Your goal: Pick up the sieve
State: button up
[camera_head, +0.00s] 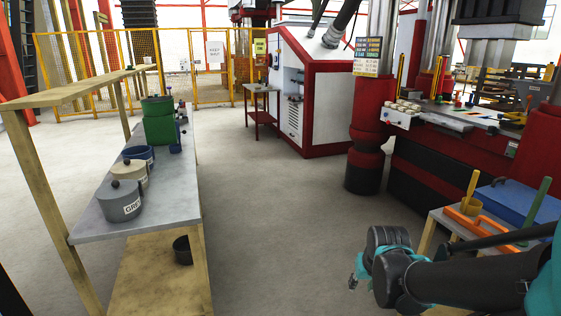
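I cannot make out a sieve for certain. On the left bench (170,208) stand a grey lidded pot (120,203), a beige lidded pot (130,174), a blue round container (139,154) and a green container (159,128) with a round, dark green-rimmed piece on top. My gripper (357,272) is at the lower right, with small teal parts at its end. It is over the floor, well apart from the left bench and just left of the small right table. Its fingers are too small and turned away to show whether they are open.
A dark cup (182,250) is on the left bench's lower shelf. Red machines stand behind; the middle floor is clear.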

aim_at(181, 120)
jog(key=i+l+u, duration=0.1)
jog(key=i, duration=0.6)
jog(key=i+l+u, duration=0.1)
jog(key=i, duration=0.6)
jog(key=i+u, duration=0.15)
jog(key=i, duration=0.8)
jog(key=i+u, duration=0.2)
jog(key=i, duration=0.7)
jog(key=i+j+u, duration=0.25)
jog(key=i, duration=0.45)
jog(key=i+u, duration=0.25)
jog(key=i, duration=0.45)
jog(key=i+j+u, duration=0.25)
jog(key=i+j, duration=0.2)
jog(key=i+l+u, duration=0.45)
jog(key=i+l, duration=0.2)
jog(key=l, duration=0.1)
